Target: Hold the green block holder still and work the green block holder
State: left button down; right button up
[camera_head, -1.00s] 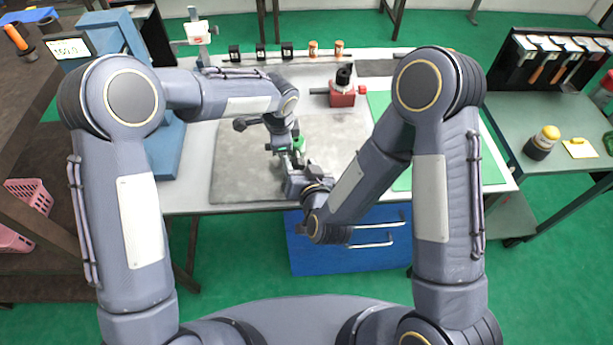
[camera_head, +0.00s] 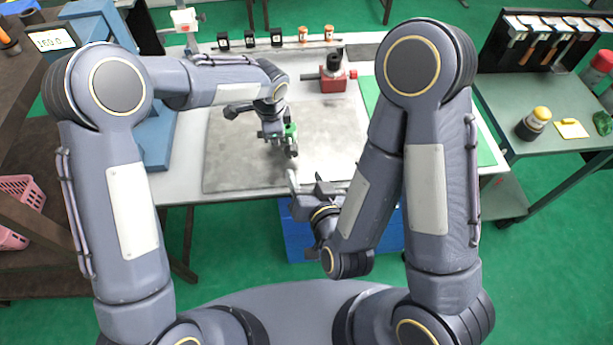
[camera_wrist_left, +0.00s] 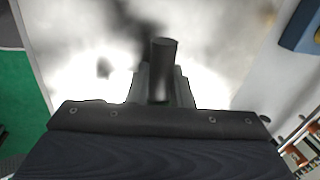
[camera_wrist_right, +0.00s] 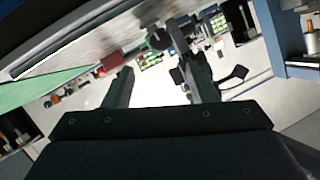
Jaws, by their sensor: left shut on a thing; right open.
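The green block holder (camera_head: 290,130) is small and mostly covered by my left gripper, with only bits of green showing in the head view. My left gripper (camera_head: 279,138) is shut on it above the grey plate. In the left wrist view a dark grey post (camera_wrist_left: 163,70) stands between its fingers, and no green shows there. My right gripper (camera_head: 306,181) is open and empty, apart from the holder, at the table's front edge. Its spread fingers show in the right wrist view (camera_wrist_right: 162,84). Small green parts show beyond them, but I cannot tell which belong to the holder.
The grey plate (camera_head: 230,160) lies under the left gripper. A red device (camera_head: 332,80) stands behind and to the right. Several small black blocks and orange jars (camera_head: 303,34) line the back. A blue machine (camera_head: 95,30) stands at left. The plate's right half is clear.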

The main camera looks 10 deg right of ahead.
aim_at(293, 155)
jog(key=shift+m+h, duration=0.4)
jog(key=shift+h, duration=0.1)
jog(key=x, duration=0.6)
jog(key=a+x, duration=0.1)
jog(key=x, duration=0.3)
jog(key=shift+s, duration=0.1)
jog(key=c, duration=1)
jog(key=shift+d+m, duration=0.1)
jog(key=shift+m, duration=0.2)
jog(key=m+y, duration=0.2)
jog(key=m, duration=0.1)
jog(key=shift+d+f, duration=0.15)
jog(key=shift+f+m+t+y, duration=0.1)
jog(key=shift+m+t+y, duration=0.3)
jog(key=shift+m+y, duration=0.8)
jog(key=shift+m, duration=0.5)
